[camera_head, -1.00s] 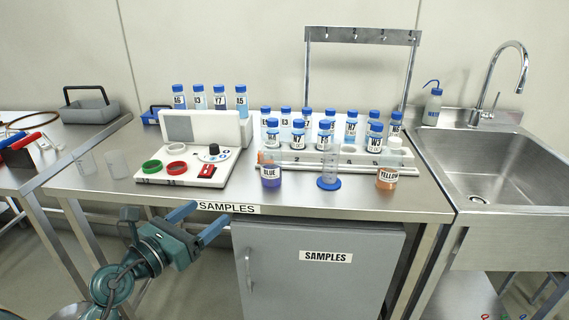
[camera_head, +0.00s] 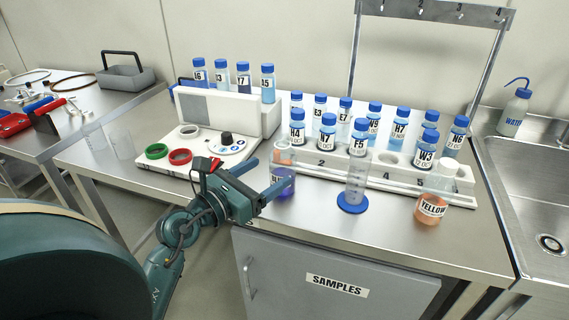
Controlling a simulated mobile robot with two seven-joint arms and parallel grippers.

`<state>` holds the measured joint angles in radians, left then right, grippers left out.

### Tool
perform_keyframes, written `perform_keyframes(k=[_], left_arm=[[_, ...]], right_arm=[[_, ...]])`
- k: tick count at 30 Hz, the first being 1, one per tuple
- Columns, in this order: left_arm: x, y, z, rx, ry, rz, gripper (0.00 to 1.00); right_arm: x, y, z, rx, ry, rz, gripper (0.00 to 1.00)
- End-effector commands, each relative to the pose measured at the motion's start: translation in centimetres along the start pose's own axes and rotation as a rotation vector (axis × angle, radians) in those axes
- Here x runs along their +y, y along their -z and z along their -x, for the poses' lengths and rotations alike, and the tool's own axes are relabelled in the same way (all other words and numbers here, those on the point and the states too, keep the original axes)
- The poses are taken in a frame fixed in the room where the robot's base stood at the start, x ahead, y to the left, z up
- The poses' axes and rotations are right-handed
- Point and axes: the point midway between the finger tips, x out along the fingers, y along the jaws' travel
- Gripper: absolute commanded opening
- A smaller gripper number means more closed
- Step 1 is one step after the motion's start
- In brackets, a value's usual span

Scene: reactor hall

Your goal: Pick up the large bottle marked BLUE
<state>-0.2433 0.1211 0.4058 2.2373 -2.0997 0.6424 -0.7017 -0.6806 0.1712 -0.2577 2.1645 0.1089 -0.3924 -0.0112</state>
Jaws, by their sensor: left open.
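Nothing shows held in the jaws. My right gripper is not in view.
Right of the bottle stand a cylinder with a blue base (camera_head: 351,203) and the bottle marked YELLOW (camera_head: 431,208). Behind is a white rack (camera_head: 330,174) of blue-capped bottles. A white device (camera_head: 151,171) is at left; a sink (camera_head: 520,190) is at right.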

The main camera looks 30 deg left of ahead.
Motion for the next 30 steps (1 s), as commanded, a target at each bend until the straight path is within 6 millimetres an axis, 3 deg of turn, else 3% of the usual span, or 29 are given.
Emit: perform_keyframes(k=[18,26,30], left_arm=[[-0.2,-0.4,-7.1,-0.001,-0.001,0.002,0.74],[-0.2,-0.3,-7.4,0.001,-0.001,0.001,0.74],[-0.2,-0.3,-7.4,0.000,-0.001,0.001,0.65]], right_arm=[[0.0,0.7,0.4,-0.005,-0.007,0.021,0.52],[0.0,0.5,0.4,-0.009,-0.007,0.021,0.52],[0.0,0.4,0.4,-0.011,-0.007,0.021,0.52]])
